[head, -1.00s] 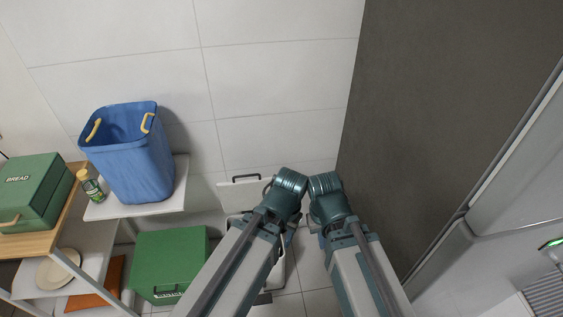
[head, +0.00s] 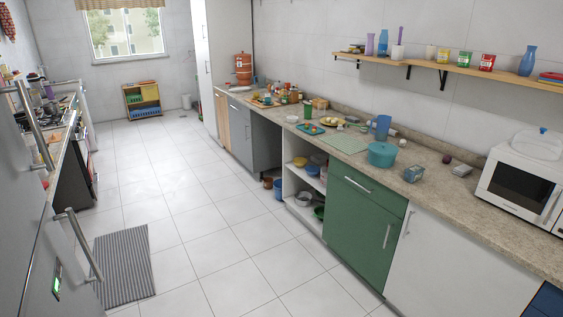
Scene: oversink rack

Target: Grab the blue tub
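The big blue tub with yellow handles is not clearly in view now. A dark blue piece (head: 548,301) shows at the bottom right corner, cut off by the frame edge; I cannot tell what it belongs to. A smaller blue container (head: 279,189) stands on the floor by the open shelves, partly hidden. A blue bowl (head: 312,169) sits on the upper open shelf. Neither of my grippers is in view.
A long counter (head: 455,204) runs along the right, with a teal pot (head: 382,155) and a microwave (head: 520,187) on it. A grey striped mat (head: 123,262) lies at left. Steel-handled doors stand close at far left. The tiled floor (head: 205,200) between is clear.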

